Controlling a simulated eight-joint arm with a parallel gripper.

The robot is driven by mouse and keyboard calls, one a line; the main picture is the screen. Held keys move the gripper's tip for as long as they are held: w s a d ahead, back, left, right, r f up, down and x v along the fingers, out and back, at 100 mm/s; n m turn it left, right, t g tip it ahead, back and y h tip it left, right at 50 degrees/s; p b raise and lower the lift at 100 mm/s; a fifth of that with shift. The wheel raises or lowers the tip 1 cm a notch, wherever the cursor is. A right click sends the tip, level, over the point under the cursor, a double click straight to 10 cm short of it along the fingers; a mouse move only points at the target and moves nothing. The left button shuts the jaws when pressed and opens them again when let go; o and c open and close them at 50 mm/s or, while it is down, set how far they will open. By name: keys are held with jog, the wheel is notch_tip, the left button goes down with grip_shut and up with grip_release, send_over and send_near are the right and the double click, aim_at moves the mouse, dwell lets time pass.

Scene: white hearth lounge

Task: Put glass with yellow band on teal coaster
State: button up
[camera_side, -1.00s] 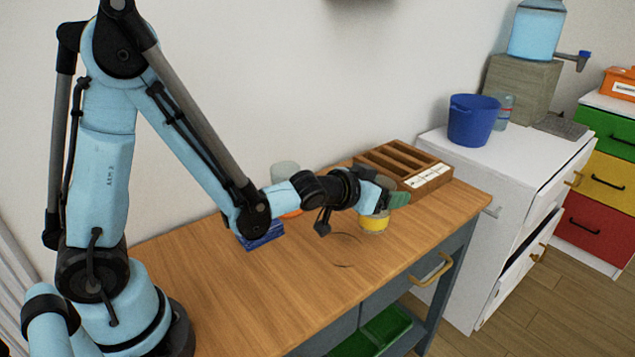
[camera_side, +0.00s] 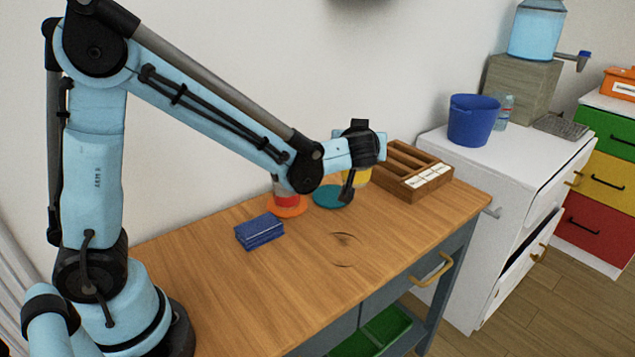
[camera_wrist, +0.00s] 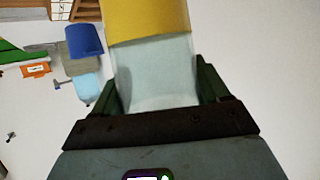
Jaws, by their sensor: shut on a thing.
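The glass with the yellow band (camera_wrist: 155,75) is held between the fingers of my gripper (camera_wrist: 157,95) in the wrist view. In the side view its yellow band (camera_side: 356,176) shows partly behind my wrist, raised above the table. My gripper's fingers are hidden behind the wrist in the side view. The teal coaster (camera_side: 330,196) lies flat on the wooden table, partly covered by my arm. The glass appears above and a little to the right of it; whether it is directly over it I cannot tell.
A glass with a red band (camera_side: 287,199) stands on an orange coaster (camera_side: 288,211), left of the teal one. A stack of blue coasters or cards (camera_side: 260,231) lies nearer the front. A wooden compartment box (camera_side: 412,172) stands at the back right. The table's front middle is clear.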

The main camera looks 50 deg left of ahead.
jog(key=shift+w+a+f, duration=0.45)
jog(key=shift+a+f, duration=1.25)
jog(key=shift+f, duration=0.05)
jog(key=shift+w+a+f, duration=0.45)
jog(key=shift+a+f, duration=1.3)
jog(key=shift+w+a+f, duration=0.45)
jog(key=shift+a+f, duration=1.25)
jog(key=shift+f, duration=0.05)
jog(key=o, duration=1.3)
jog(key=shift+f, duration=0.1)
